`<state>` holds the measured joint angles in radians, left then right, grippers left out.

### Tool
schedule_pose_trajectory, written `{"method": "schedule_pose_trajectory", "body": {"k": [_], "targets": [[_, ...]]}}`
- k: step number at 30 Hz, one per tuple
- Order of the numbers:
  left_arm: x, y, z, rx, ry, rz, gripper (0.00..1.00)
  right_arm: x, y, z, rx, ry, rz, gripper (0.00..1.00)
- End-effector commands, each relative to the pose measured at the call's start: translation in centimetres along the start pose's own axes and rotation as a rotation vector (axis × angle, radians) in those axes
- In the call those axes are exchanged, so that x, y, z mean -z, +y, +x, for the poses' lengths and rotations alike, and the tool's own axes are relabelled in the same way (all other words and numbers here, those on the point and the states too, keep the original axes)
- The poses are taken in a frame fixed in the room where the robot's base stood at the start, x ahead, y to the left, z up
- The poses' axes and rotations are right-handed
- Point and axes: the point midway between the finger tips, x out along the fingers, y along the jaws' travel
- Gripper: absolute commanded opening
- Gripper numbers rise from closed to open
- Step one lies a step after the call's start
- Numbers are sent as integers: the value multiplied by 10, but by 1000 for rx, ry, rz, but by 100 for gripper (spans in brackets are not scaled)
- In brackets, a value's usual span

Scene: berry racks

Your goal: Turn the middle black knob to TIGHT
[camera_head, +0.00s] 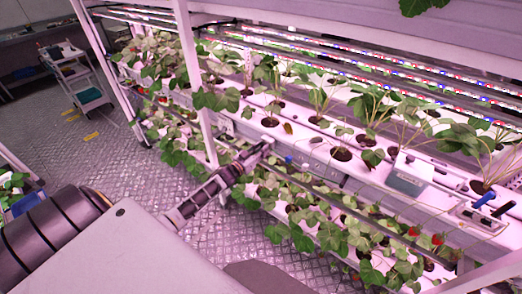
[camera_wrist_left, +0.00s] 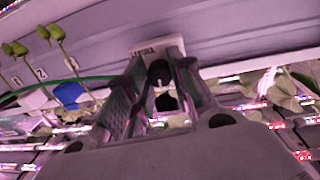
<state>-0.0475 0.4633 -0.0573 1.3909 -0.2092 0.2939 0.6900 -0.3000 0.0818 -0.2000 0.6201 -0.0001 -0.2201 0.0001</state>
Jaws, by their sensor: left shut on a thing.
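My left gripper (camera_head: 262,149) reaches from the lower left to the front edge of the white rack channel. In the left wrist view its two fingers (camera_wrist_left: 160,70) are closed in on a small dark knob (camera_wrist_left: 159,73), which shows only partly between them. A pale plate with small lettering (camera_wrist_left: 158,48) sits just beyond the fingertips; I cannot read the lettering surely. The way the knob points is hidden by the fingers. In the head view the gripper covers the knob. My right gripper is not in view.
A blue piece (camera_head: 288,160) sits on the channel just right of the gripper; a blue piece also shows in the wrist view (camera_wrist_left: 68,93). Strawberry plants (camera_head: 300,215) hang close below. A white post (camera_head: 196,90) stands left of the gripper. A grey box (camera_head: 408,173) stands farther right.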

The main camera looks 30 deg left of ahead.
Motion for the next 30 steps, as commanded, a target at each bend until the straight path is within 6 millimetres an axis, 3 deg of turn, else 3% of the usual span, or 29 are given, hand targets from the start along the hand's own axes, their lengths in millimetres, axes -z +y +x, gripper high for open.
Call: {"method": "schedule_pose_trajectory", "body": {"k": [11, 30], "targets": [[1, 0, 0, 1, -16, 220, 0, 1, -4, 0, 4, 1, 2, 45], [1, 0, 0, 5, -61, 817, 0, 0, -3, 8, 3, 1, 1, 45]]}}
